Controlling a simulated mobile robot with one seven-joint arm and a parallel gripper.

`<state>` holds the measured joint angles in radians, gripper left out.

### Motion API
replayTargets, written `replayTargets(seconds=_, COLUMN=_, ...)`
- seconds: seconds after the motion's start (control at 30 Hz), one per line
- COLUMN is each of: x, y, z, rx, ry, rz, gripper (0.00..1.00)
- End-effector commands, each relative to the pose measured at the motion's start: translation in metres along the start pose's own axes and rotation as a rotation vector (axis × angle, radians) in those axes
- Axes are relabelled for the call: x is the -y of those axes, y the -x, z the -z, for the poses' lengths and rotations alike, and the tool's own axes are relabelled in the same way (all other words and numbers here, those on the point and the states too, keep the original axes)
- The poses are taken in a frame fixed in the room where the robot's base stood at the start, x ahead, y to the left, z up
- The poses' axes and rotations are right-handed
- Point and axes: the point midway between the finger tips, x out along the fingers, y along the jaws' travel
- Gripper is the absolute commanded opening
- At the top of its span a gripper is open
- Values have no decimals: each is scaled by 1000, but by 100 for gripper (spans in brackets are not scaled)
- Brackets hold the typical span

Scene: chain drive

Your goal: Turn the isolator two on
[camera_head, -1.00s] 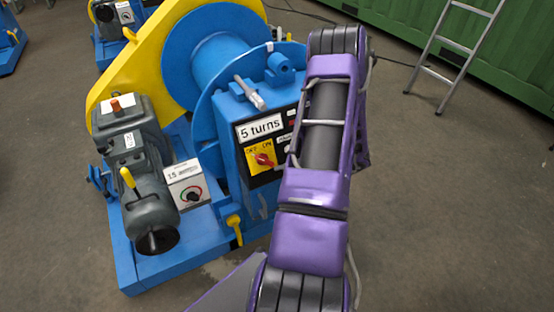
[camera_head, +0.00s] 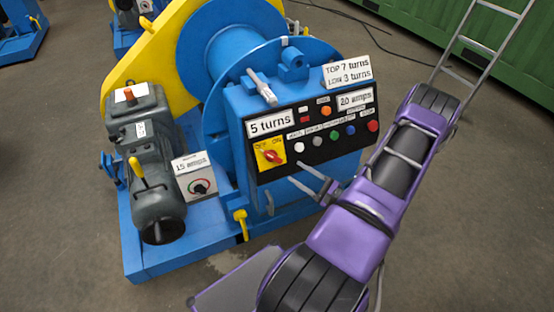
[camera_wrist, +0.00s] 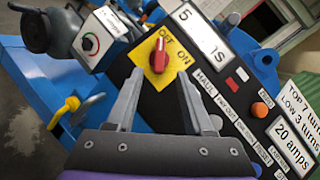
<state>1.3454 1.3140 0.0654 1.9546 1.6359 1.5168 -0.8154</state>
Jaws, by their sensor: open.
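A red rotary switch knob (camera_head: 272,156) sits on a yellow plate marked OFF and ON, at the left of the black control panel (camera_head: 312,155). In the wrist view the knob (camera_wrist: 158,56) is just beyond the fingertips, between their lines, and its handle appears to point towards OFF. No number for this isolator is readable. My gripper (camera_wrist: 160,88) is open and empty, with a finger either side below the knob. In the head view my gripper (camera_head: 314,178) is low in front of the panel, right of and below the knob.
Coloured buttons (camera_head: 335,134) and white label plates line the panel right of the knob. A grey dial box (camera_head: 197,178) and grey motor (camera_head: 146,165) stand left. A yellow-handled valve (camera_head: 240,222) is below. A ladder (camera_head: 478,45) leans at the right; open floor lies right.

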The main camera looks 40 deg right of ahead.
Motion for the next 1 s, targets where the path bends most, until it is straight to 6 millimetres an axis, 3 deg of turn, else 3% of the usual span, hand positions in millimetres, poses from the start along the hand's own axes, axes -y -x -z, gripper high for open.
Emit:
replayTargets(seconds=0.2, x=-2, y=-49, z=0, rx=2, ry=0, rz=-4, gripper=52)
replayTargets(seconds=0.43, x=-1, y=-84, z=0, rx=0, ry=1, rz=-4, gripper=52)
replayTargets(seconds=0.6, x=-1, y=-95, z=0, rx=-1, ry=1, rz=-2, gripper=52)
replayTargets(seconds=0.87, x=-1, y=-97, z=0, rx=-2, ry=0, rz=-2, gripper=52)
replayTargets(seconds=0.9, x=-1, y=-97, z=0, rx=-2, ry=0, rz=-2, gripper=51)
replayTargets(seconds=1.0, x=-1, y=-96, z=0, rx=-2, ry=0, rz=-2, gripper=33)
